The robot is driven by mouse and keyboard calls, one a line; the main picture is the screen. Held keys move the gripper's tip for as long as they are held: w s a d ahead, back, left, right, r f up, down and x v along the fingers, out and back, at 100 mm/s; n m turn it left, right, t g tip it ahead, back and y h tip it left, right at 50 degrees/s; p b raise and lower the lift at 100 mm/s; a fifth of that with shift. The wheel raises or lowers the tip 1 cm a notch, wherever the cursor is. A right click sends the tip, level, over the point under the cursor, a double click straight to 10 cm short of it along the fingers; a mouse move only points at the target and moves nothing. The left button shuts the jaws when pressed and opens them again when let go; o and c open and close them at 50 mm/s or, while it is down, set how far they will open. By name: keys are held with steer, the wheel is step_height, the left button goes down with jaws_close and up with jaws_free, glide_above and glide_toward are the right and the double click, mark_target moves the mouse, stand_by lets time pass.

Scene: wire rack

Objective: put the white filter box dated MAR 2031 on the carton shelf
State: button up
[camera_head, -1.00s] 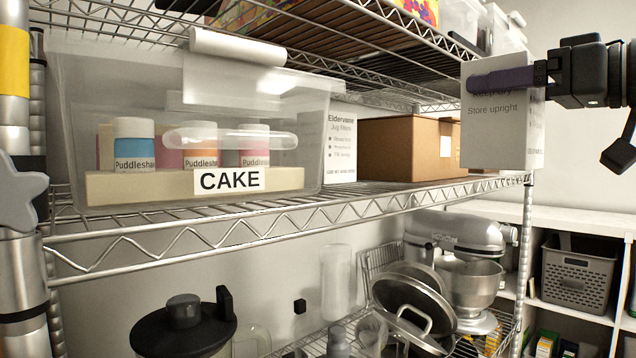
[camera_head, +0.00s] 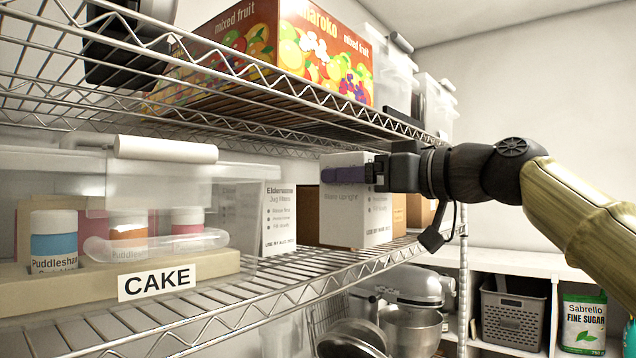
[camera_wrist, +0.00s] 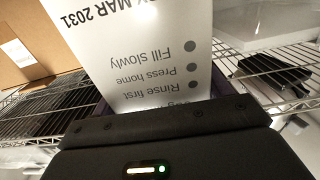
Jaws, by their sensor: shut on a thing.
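The white filter box (camera_head: 357,215) is upright in my gripper (camera_head: 346,174), whose purple fingers are shut on its upper part. In the wrist view the box (camera_wrist: 145,50) shows "MAR 2031" upside down. In the head view it stands in front of a brown carton (camera_head: 309,214) and hides much of it. The carton shelf (camera_head: 310,263) is the middle wire shelf. The box's bottom is close to this shelf; I cannot tell whether it touches. A second white filter box (camera_head: 280,222) stands to the left, partly behind the clear bin.
The clear CAKE bin (camera_head: 190,260) with several jars fills the shelf's left. A wire shelf (camera_head: 290,122) with a fruit carton (camera_head: 325,45) is close above. A rack post (camera_head: 463,280) stands at the right. A mixer (camera_head: 405,285) is below.

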steer(key=p+x, duration=0.3)
steer(key=x, duration=0.3)
steer(key=shift+w+p, duration=0.15)
steer(key=shift+p, duration=0.15)
steer(key=shift+a, duration=0.15)
steer(key=f, duration=0.1)
steer(key=f+p, duration=0.1)
steer(key=f, duration=0.1)
steer(key=shift+w+a+f, duration=0.25)
steer(key=shift+a, duration=0.1)
steer(key=shift+f, duration=0.15)
steer(key=o, duration=1.1)
